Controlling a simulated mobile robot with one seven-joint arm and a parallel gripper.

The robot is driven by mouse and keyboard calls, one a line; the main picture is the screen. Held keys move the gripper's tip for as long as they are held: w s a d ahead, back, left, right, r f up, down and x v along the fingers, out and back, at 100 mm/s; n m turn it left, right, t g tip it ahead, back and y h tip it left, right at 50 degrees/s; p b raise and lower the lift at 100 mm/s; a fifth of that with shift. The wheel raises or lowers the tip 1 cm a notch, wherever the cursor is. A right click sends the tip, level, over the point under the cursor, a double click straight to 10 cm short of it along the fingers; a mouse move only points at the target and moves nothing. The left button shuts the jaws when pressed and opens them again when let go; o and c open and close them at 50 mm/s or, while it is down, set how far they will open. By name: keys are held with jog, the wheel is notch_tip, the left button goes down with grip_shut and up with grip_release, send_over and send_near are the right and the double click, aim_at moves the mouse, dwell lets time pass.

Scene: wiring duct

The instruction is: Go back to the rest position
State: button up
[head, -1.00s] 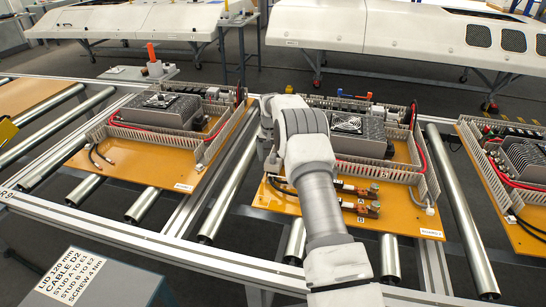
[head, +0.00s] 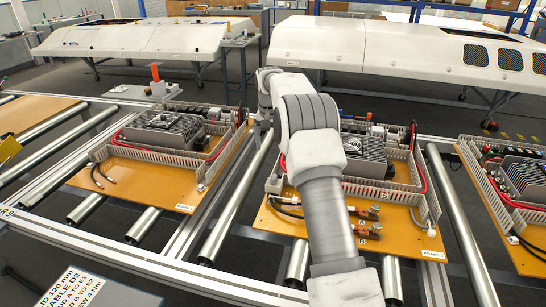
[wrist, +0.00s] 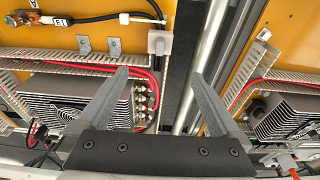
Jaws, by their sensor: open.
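My gripper shows in the wrist view (wrist: 155,95) with its two grey fingers spread wide and nothing between them. Below the fingers in that view lie a roller gap and the edges of two orange boards. In the head view my arm reaches up over the middle board (head: 400,233), and its far end bends down toward the gap left of that board. The gripper's fingertips are hidden there behind my arm. The middle board carries a finned unit (head: 365,150), wiring duct walls (head: 385,188) and two cable ends with copper lugs (head: 368,213).
The left board (head: 130,178) and the right board (head: 520,250) stand on the same roller conveyor (head: 235,205). An orange-handled tool (head: 155,74) stands on a grey plate behind the left board. A label stand (head: 75,290) is at the front left. White covers (head: 140,38) stand behind.

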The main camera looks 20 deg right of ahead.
jog(key=shift+s+r, duration=0.1)
jog(key=shift+r, duration=0.75)
jog(key=s+a+r+n+t, duration=0.1)
jog(key=s+a+r, duration=0.2)
jog(key=s+r, duration=0.3)
jog(key=s+a+r+n+p, duration=0.1)
jog(key=s+a+r, duration=0.1)
jog(key=s+r, duration=0.4)
jog(key=s+a+r+n+t, duration=0.1)
jog(key=s+a+r, duration=0.2)
jog(key=s+r, duration=0.3)
jog(key=s+a+f+n+t, duration=0.1)
jog(key=s+a+n, duration=0.1)
jog(key=s, duration=1.1)
jog(key=s+a+f+n+t+y+p, duration=0.1)
jog(key=s+a+f, duration=0.1)
jog(key=s, duration=1)
jog(key=shift+s+a+n, duration=0.35)
jog(key=shift+a+n, duration=0.05)
jog(key=shift+a, duration=0.05)
jog(key=shift+f, duration=0.1)
